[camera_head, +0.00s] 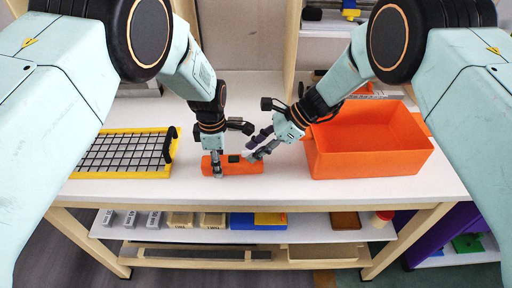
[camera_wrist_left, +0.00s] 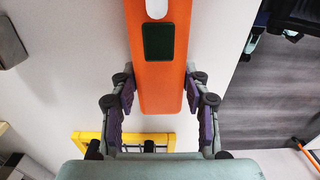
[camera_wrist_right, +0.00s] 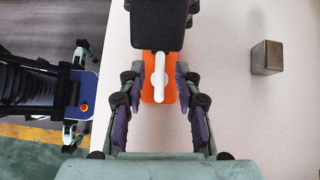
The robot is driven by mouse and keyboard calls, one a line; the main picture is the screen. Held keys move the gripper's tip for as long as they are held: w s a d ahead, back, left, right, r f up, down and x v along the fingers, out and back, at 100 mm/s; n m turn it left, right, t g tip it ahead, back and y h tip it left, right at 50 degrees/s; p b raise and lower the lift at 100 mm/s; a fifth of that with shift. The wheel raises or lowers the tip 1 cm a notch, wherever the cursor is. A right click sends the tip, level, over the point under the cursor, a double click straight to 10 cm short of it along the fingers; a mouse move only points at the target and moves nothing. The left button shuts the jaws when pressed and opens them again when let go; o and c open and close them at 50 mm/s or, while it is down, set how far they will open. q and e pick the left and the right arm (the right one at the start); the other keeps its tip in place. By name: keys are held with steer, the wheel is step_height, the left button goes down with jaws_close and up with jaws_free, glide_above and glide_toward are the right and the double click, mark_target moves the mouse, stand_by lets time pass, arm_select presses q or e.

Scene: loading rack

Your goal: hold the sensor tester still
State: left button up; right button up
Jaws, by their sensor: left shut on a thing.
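The sensor tester (camera_head: 236,168) is an orange bar lying on the white table top, with a small dark screen (camera_wrist_left: 158,42) and a white knob (camera_wrist_right: 155,78). My left gripper (camera_head: 217,163) is shut on its left part from above, a finger on each long side, as the left wrist view shows. My right gripper (camera_head: 260,152) is over its right end. In the right wrist view its fingers are apart, one on each side of the white knob, with gaps between. A dark part covers some of the tester there.
An orange bin (camera_head: 370,160) stands close on the right. A yellow-framed rack with a black grid (camera_head: 125,152) stands on the left. A grey metal block (camera_wrist_right: 267,57) sits on the table. A lower shelf (camera_head: 180,232) holds several weights and boxes.

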steer(key=v, duration=1.2)
arm_select(q)
steer(key=o, duration=1.4)
